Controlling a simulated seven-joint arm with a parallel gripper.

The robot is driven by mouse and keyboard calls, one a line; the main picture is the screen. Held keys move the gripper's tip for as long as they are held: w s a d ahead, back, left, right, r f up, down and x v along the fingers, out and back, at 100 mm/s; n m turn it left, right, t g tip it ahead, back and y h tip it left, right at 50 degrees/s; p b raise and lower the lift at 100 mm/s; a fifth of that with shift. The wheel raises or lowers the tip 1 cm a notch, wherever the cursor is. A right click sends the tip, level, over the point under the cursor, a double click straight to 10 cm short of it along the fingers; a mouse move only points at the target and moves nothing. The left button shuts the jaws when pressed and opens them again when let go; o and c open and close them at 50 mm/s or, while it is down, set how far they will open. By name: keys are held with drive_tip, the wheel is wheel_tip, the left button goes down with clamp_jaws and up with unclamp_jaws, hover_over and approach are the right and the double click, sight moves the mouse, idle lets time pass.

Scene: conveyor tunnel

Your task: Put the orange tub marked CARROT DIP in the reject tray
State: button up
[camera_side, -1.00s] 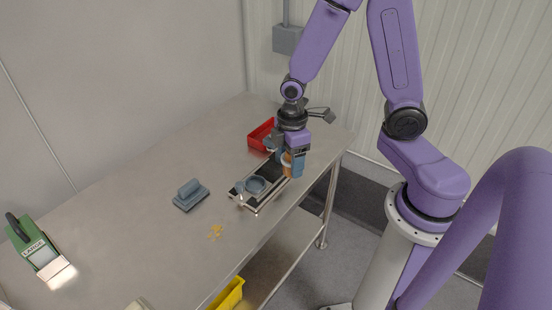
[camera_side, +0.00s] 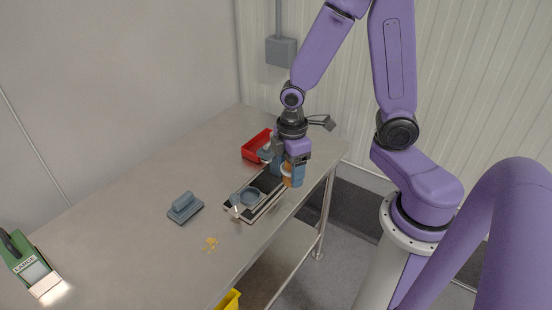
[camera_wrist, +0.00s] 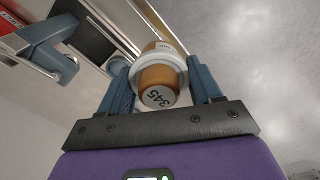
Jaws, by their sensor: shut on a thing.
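My gripper (camera_side: 287,172) is shut on an orange tub (camera_side: 287,171). In the wrist view the tub (camera_wrist: 158,74) sits between the two blue-grey fingers of my gripper (camera_wrist: 160,85). It has a pale band and a round end marked 345; I cannot read its name. The tub is near the far right part of a short dark conveyor (camera_side: 268,184), by the bench edge; I cannot tell whether it touches anything below. A red tray (camera_side: 252,153) stands on the bench, behind the conveyor and left of my gripper. A bit of red also shows at the wrist view's top left.
A blue-grey round thing (camera_side: 249,197) is on the near part of the conveyor. A green device (camera_side: 30,265) stands at far left. The bench's left middle is clear.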

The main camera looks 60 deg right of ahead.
drive_tip(key=r, duration=0.2)
drive_tip(key=w+r, duration=0.1)
drive_tip(key=r, duration=0.1)
drive_tip(key=shift+r, duration=0.25)
drive_tip(key=w+d+m, duration=0.2)
drive_tip(key=w, duration=0.7)
drive_tip(key=m, duration=0.7)
hover_over(261, 137)
drive_tip(key=s+a, duration=0.3)
drive_tip(key=a, duration=0.1)
drive_tip(key=f, duration=1.5)
drive_tip(key=shift+s+f, duration=0.1)
drive_tip(key=shift+s, duration=0.15)
drive_tip(key=shift+f, duration=2.3)
drive_tip(key=shift+f, duration=0.1)
